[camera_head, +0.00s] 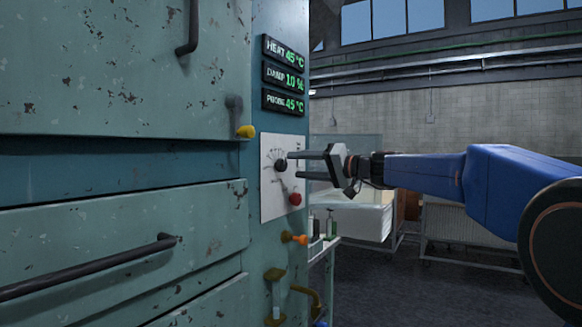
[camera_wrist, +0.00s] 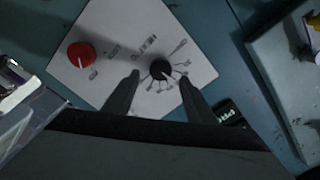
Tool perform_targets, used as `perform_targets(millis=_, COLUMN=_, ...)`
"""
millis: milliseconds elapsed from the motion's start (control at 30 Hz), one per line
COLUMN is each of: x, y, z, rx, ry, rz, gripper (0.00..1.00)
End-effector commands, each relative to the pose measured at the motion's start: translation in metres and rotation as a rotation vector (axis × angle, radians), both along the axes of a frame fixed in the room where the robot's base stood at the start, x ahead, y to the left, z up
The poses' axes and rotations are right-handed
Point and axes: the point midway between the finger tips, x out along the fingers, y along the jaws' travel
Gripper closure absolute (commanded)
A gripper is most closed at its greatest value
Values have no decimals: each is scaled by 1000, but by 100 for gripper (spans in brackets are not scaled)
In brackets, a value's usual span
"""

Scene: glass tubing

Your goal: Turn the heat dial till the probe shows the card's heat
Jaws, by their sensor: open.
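The black heat dial (camera_head: 281,165) sits on a white plate (camera_head: 267,206) on the green cabinet's side. The heat display (camera_head: 284,51) reads 45 °C, and the probe display (camera_head: 284,104) reads 45 °C. No card is clearly in view.
A red knob (camera_head: 296,199) is on the same plate below the dial. A damp display (camera_head: 284,76) reads 10 %. A yellow-tipped lever (camera_head: 245,131), an orange knob (camera_head: 293,238) and brass-coloured fittings stick out nearby. A white bench (camera_head: 358,220) stands behind my gripper.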

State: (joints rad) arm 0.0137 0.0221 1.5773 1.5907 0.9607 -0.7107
Motion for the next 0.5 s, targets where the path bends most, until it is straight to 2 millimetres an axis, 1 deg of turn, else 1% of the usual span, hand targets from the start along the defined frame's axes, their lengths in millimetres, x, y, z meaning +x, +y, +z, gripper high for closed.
perform_targets(millis=33, x=-7, y=-10, z=1, rx=0, ry=-1, rz=-4, gripper=49)
perform_targets(millis=100, x=-14, y=-22, z=0, rx=0, ry=0, rz=-4, gripper=49)
perform_targets(millis=300, x=-37, y=-54, z=0, rx=0, ry=0, rz=-4, gripper=49)
perform_targets(millis=500, x=-58, y=-81, z=0, rx=0, ry=0, rz=-4, gripper=49)
